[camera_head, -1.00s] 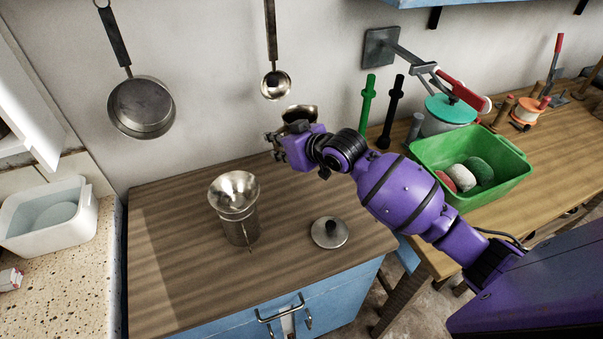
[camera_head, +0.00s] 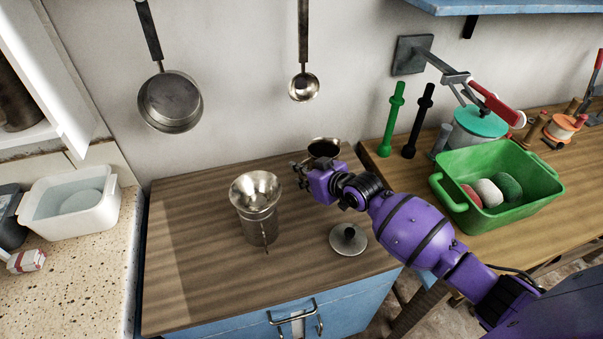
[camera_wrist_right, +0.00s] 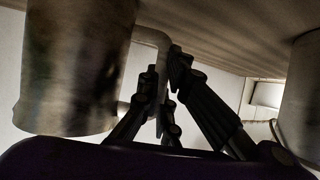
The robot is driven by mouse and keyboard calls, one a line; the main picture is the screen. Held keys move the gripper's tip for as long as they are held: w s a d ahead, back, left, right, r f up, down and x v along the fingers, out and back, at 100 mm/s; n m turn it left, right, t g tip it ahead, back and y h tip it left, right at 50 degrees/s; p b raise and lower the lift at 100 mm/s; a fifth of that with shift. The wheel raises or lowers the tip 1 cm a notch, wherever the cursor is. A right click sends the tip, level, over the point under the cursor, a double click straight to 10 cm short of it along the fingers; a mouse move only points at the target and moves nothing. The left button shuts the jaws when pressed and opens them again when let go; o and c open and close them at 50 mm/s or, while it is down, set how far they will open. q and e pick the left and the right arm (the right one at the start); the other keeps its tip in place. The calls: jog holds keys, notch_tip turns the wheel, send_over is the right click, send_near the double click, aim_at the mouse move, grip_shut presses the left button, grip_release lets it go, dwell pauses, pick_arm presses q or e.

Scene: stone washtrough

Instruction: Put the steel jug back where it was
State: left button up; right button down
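The steel jug (camera_head: 323,147) shows only its dark open top in the head view, at the back right of the wooden counter near the wall. My right gripper (camera_head: 298,174) is in front of it and hides its lower body. In the right wrist view the jug (camera_wrist_right: 75,65) fills the left side, with its handle between the fingers of my right gripper (camera_wrist_right: 166,95). The fingers appear closed on that handle. Whether the jug's base touches the counter is hidden. My left gripper is in neither view.
A metal can with a funnel-shaped top (camera_head: 257,207) stands left of my gripper. A round lid with a knob (camera_head: 348,239) lies in front on the counter (camera_head: 190,250). A green tub (camera_head: 500,210) stands on the right bench. A ladle (camera_head: 304,86) and a pan (camera_head: 170,100) hang behind.

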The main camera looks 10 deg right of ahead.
jog(key=shift+f, duration=0.15)
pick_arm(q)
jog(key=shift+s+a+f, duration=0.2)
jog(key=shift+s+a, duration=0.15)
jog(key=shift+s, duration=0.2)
pick_arm(e)
jog(key=c, duration=2)
grip_release()
jog(key=shift+s+d+r, duration=0.1)
jog(key=shift+s+r, duration=0.05)
jog(key=shift+r, duration=0.25)
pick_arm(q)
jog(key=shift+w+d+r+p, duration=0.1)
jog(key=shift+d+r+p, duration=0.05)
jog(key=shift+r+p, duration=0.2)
pick_arm(e)
jog(key=shift+v, duration=5.75)
